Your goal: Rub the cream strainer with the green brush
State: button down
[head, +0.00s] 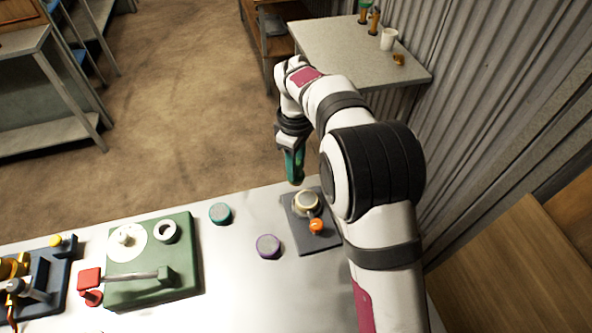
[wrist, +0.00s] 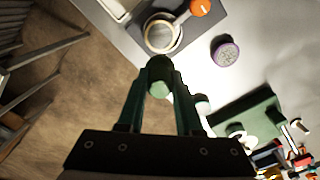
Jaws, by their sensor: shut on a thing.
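The cream strainer (head: 306,203) is a round cream ring on a dark mat (head: 322,241) near the bench's far edge. In the wrist view, the strainer (wrist: 176,44) lies just beyond my fingertips. My gripper (head: 291,152) points down beside the bench's far edge, shut on the green brush (head: 297,174). The brush also shows between the dark green fingers of my gripper (wrist: 160,72) in the wrist view. The brush's lower end looks apart from the strainer; its exact height is hard to tell.
An orange knob (head: 316,226) is beside the strainer on the mat. A purple round piece (head: 268,246) and a teal one (head: 220,213) lie to the left. A green plate with fittings (head: 190,282) stands further left. The bench between them is clear.

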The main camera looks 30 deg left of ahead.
jog(key=shift+r, duration=1.1)
